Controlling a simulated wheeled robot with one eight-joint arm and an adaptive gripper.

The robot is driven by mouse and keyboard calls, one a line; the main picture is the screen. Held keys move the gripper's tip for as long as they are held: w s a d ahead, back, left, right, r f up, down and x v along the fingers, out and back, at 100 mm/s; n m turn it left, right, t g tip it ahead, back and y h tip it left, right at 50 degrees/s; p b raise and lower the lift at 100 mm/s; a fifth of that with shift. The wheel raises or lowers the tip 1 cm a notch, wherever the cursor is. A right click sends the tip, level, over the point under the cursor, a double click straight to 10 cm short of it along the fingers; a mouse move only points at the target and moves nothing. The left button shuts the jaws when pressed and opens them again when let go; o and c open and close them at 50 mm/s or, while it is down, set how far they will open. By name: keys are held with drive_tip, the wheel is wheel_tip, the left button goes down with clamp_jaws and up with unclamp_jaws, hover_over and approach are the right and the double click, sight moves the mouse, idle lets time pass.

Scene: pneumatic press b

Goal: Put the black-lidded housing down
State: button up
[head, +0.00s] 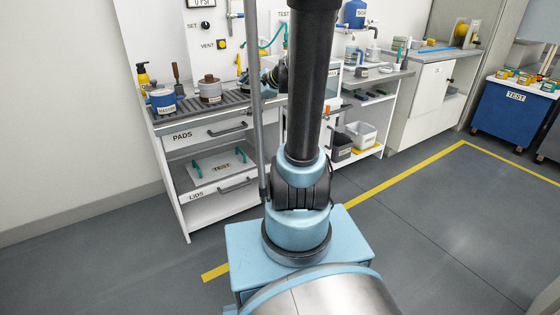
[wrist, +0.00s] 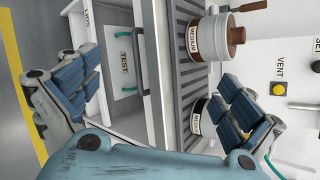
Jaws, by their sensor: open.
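The black-lidded housing (wrist: 197,116), dark with a white label, sits on the slatted rack (wrist: 180,75) in the wrist view. It lies between the spread fingers of my gripper (wrist: 160,80), nearer the right-hand finger. That finger and my gripper's body hide part of it. My gripper is open; I cannot tell whether a finger touches the housing.
A brown-lidded housing (head: 209,90) and a blue housing (head: 162,101) stand on the rack to the left. A yellow bottle (head: 143,76) stands behind them. The panel with the vent button (head: 222,44) rises behind the rack.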

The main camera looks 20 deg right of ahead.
drive_tip(key=s+d+f+n+g+h, duration=0.2)
drive_tip(key=s+n, duration=0.3)
drive_tip(key=s, duration=0.4)
drive_tip(key=s+d+f+n+g+h, duration=0.2)
drive_tip(key=s+f+n, duration=0.3)
drive_tip(key=s, duration=0.5)
drive_tip(key=s+d+f+n+g+h, duration=0.2)
drive_tip(key=s+n, duration=0.4)
drive_tip(key=s, duration=0.3)
wheel_tip(320, 180, down, 2)
drive_tip(key=shift+s+d+f+h, duration=0.15)
drive_tip(key=shift+s+h, duration=0.2)
drive_tip(key=shift+h, duration=0.45)
